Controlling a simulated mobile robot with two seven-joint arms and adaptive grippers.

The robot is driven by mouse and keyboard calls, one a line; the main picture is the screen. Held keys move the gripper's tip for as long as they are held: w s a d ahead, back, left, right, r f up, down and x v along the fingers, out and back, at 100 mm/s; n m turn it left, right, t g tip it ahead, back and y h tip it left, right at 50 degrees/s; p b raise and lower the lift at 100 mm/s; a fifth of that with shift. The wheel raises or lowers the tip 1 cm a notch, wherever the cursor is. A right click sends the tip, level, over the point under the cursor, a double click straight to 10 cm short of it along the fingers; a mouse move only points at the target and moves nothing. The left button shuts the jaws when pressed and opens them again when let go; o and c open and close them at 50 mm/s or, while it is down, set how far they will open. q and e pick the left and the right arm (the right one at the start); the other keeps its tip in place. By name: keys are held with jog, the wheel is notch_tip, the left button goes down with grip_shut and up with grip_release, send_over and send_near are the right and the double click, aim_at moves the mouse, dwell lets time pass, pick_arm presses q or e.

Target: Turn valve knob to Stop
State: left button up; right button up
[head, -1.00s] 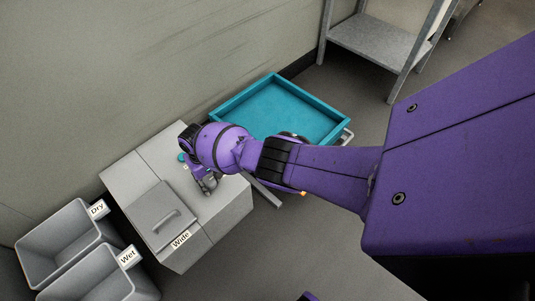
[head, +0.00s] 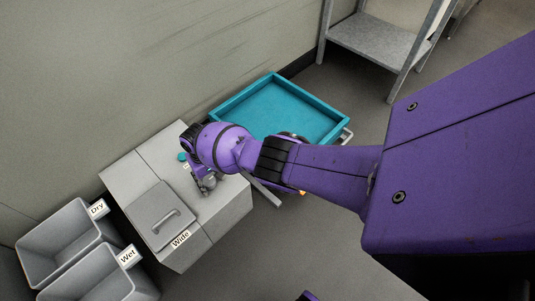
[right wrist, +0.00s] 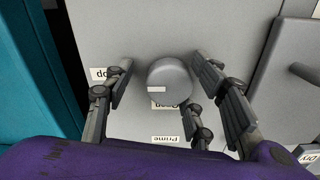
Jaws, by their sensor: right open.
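The valve knob (right wrist: 170,76) is a round grey knob with a white mark at the lower left of its face, on a grey panel in the right wrist view. My right gripper (right wrist: 163,64) is open, with fingers on both sides of the knob; I cannot tell whether they touch it. A partly covered, upside-down label (right wrist: 99,73) ending in "op" is left of the knob. An upside-down "Prime" label (right wrist: 166,139) is below, and another label just under the knob is partly hidden. In the head view my right gripper (head: 207,184) is over the grey machine (head: 222,213), and the knob is hidden.
Grey bins marked Dry (head: 60,240) and Wet (head: 95,284) stand at the lower left. A teal tray cart (head: 240,95) is behind my arm, and a metal shelf (head: 375,47) is at the top.

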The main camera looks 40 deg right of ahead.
aim_at(211, 179)
jog(key=shift+w+a+r, duration=0.15)
jog(key=shift+w+r, duration=0.1)
jog(key=shift+r, duration=0.3)
notch_tip(211, 179, up, 11)
dwell(0.5)
